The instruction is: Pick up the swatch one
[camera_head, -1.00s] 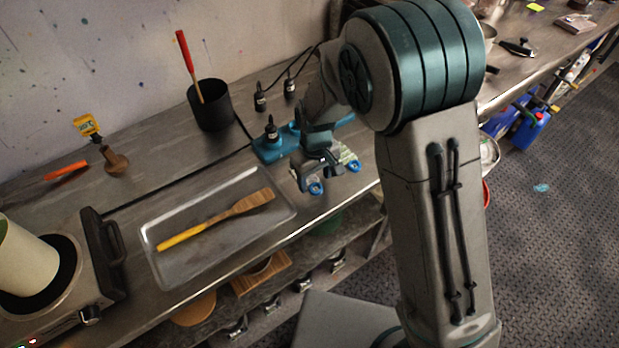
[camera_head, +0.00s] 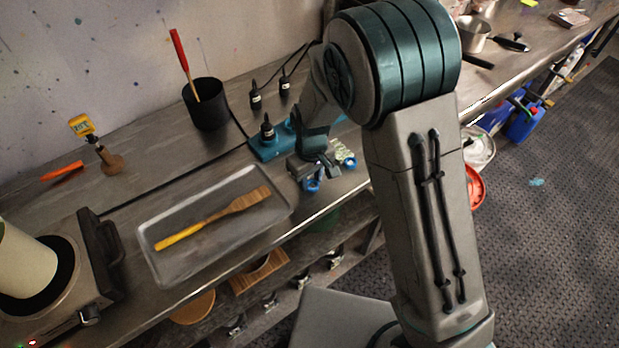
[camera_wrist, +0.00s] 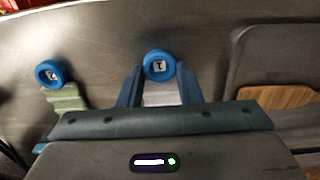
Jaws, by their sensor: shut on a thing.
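Swatch one is a pale strip with a blue round tag marked 1 (camera_wrist: 160,65). It sits between the two fingers of my gripper (camera_wrist: 159,78) in the wrist view, and the gripper is shut on it. In the head view its blue tag (camera_head: 312,185) shows just below my gripper (camera_head: 316,172), near the bench's front edge. I cannot tell whether it touches the bench. A second, greenish swatch with a blue tag (camera_wrist: 52,73) lies to the left in the wrist view, apart from the fingers. In the head view its tag (camera_head: 349,162) is to the right.
A metal tray (camera_head: 160,268) with a yellow-handled wooden spatula (camera_head: 215,217) lies left of my gripper. A blue stand (camera_head: 270,147) with a dark bottle is just behind. A black pot (camera_head: 205,105) and a hotplate (camera_head: 75,290) are farther off. An open shelf (camera_head: 330,235) runs below.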

